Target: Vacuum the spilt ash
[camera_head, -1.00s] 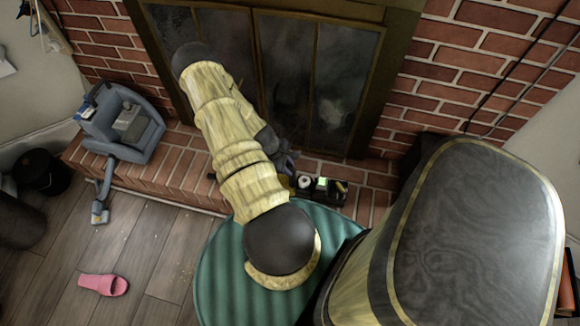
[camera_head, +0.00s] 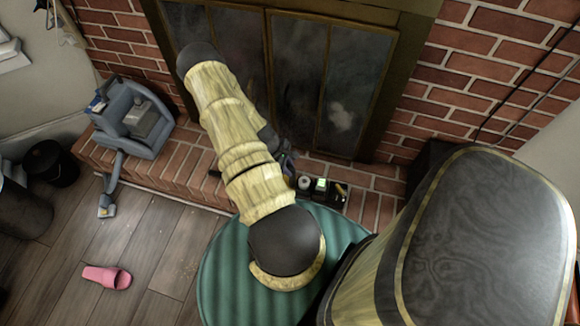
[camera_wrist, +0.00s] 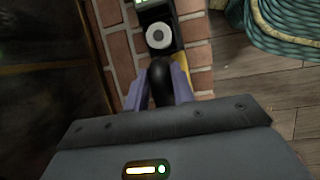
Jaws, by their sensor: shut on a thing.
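My gripper (camera_wrist: 160,88) has its purple fingers on either side of a dark rounded handle (camera_wrist: 159,80), over the brick hearth. It is shut on this handle; the rest of the held thing is hard to make out. In the head view my arm hides most of the gripper. A blue-grey vacuum (camera_head: 136,125) stands at the left of the hearth, well away from my gripper. Its hose runs down to a nozzle (camera_head: 107,208) on the wooden floor. Faint pale specks (camera_head: 190,265) on the floor may be ash.
A dark tray (camera_head: 323,193) with small items, including a white roll, sits by my gripper. A round green pouf (camera_head: 225,275) stands in front of the hearth. A pink slipper (camera_head: 107,277) lies on the floor. A black bucket (camera_head: 50,163) is at left. Glass fireplace doors (camera_head: 297,80) stand behind.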

